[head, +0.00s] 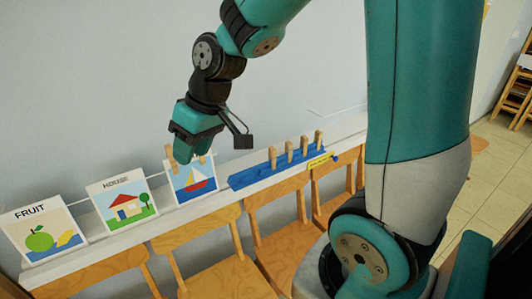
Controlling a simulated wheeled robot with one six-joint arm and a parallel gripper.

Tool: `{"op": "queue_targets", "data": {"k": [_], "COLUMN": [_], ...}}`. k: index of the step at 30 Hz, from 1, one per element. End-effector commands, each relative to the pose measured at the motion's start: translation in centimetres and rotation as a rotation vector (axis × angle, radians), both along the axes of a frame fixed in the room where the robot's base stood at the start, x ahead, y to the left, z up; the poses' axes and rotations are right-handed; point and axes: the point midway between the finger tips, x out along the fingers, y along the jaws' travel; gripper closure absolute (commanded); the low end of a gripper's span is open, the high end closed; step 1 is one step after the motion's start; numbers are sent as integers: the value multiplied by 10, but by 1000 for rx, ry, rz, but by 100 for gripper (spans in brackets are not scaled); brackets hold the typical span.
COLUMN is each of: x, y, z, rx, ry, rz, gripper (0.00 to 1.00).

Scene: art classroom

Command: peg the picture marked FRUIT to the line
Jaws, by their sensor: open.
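The picture marked FRUIT (42,233), a white card with a green apple and yellow shape, stands at the far left on the white ledge. A HOUSE picture (122,205) is next to it. A sailboat picture (190,184) is right of that, its top partly hidden by my gripper. My gripper (190,157) is open at the sailboat picture's upper edge. Wooden pegs (171,156) show close beside the gripper; I cannot tell whether they touch it. Several more pegs (289,151) stand upright in a blue rack (255,175). The thin line (165,173) runs along the wall, partly hidden by the cards.
The white ledge (130,232) runs along the wall. Wooden chairs (210,240) stand in front of it. Stacked chairs (516,95) are at the far right, with tiled floor (490,165) in front.

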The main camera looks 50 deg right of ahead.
Motion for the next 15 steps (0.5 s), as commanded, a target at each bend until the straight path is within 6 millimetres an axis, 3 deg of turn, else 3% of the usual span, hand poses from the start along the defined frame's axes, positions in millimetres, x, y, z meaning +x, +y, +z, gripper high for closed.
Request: {"op": "queue_targets", "data": {"k": [1,3,6,10,12,15], "x": [27,57,83,90,87,81], "y": [-37,-90,-167,-257,-293,-330], "z": [-13,-31,-61,-98,-115,-133], "rx": [-12,-37,-80,-140,-168,-198], "ry": [-11,-43,-79,-109,-118,-128], "rz": [-82,-177,-302,-430,-480,-530], "gripper": [60,60,60,60,60,60]}}
